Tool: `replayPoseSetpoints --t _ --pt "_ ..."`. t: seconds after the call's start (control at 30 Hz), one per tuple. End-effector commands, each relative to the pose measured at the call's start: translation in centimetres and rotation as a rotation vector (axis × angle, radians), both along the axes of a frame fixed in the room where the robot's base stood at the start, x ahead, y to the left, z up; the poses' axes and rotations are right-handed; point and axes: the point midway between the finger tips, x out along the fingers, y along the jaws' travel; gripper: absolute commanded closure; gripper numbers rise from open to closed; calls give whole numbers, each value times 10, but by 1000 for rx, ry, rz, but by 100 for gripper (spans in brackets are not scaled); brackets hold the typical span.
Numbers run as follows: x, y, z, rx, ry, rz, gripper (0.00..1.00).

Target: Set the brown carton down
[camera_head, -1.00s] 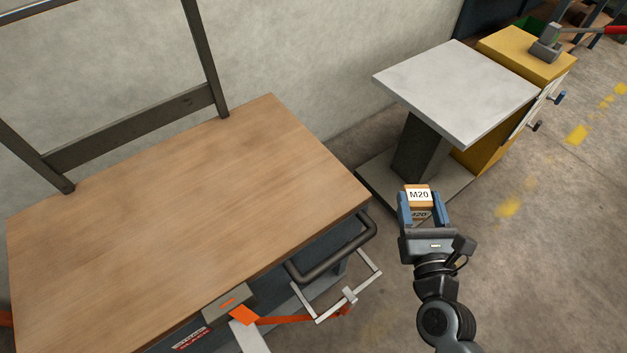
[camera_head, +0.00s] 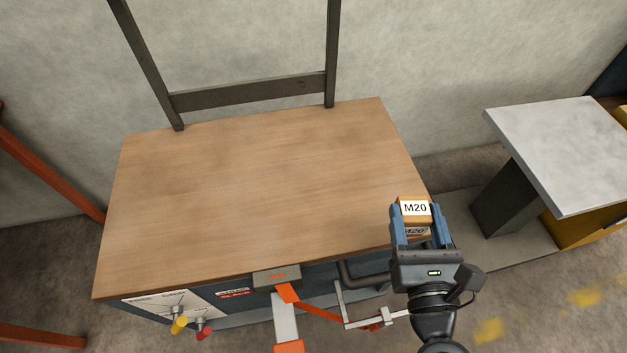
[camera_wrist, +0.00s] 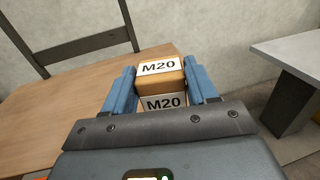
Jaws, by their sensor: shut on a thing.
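The brown carton (camera_head: 414,203), with white M20 labels, is between the blue fingers of my gripper (camera_head: 418,222). My gripper is shut on it. In the head view the carton overlaps the right front corner of the wooden bench top (camera_head: 250,190); I cannot tell its height above the bench. In the wrist view the carton (camera_wrist: 160,72) sits upright between the two fingers (camera_wrist: 160,92), with the bench top (camera_wrist: 60,125) behind and to the left.
The bench top is bare. A dark frame (camera_head: 250,93) rises along its back edge. A grey-topped pedestal table (camera_head: 570,145) stands to the right.

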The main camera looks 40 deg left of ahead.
Motion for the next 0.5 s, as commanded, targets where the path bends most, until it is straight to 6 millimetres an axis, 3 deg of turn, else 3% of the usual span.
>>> replayPoseSetpoints --t 0.3,0.5 --pt "-40 53 40 2 -4 178 85" --pt "-44 79 32 1 -1 208 85"
